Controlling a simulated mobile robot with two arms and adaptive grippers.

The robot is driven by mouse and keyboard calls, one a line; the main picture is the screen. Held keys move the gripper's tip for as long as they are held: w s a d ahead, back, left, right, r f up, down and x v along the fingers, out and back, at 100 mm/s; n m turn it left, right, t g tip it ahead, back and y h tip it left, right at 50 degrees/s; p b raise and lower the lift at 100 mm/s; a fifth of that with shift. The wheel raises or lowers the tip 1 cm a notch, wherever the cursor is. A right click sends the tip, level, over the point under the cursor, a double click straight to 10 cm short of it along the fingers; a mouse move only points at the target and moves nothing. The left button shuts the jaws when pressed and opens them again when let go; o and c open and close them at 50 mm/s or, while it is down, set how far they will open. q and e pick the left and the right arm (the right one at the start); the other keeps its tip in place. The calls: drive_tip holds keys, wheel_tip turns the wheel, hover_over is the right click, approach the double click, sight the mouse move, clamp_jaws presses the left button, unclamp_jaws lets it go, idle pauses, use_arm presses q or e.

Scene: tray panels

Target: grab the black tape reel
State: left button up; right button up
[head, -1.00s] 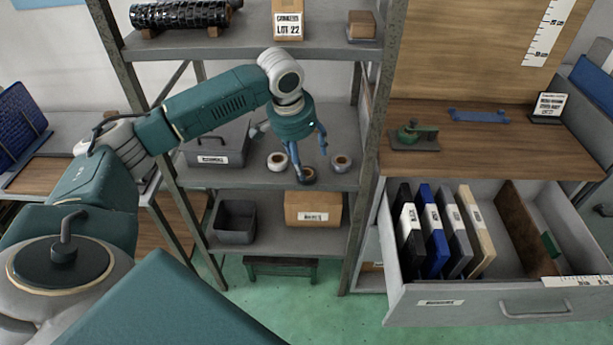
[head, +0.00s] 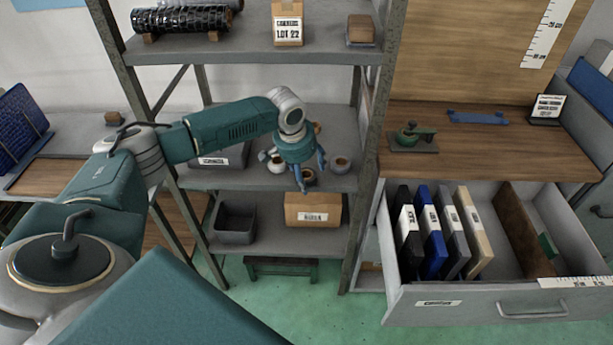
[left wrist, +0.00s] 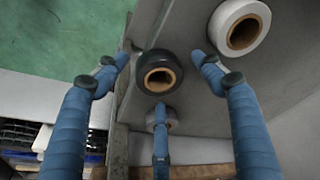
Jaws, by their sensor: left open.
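The black tape reel (head: 310,179) with a brown core sits on the middle shelf near its front edge. In the left wrist view the black reel (left wrist: 148,83) lies between the spread blue fingers of my left gripper (left wrist: 161,62), which is open and empty. A white reel (left wrist: 222,20) is at the upper right there, beside the right finger. My right gripper is not in view.
A grey case (head: 222,160) is farther left on the shelf. A grey bin (head: 236,236) and cardboard box (head: 313,222) are below. Shelf posts flank this space.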

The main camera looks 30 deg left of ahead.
use_arm(q)
drive_tip(key=c, duration=1.2)
drive_tip(key=shift+r, duration=0.1)
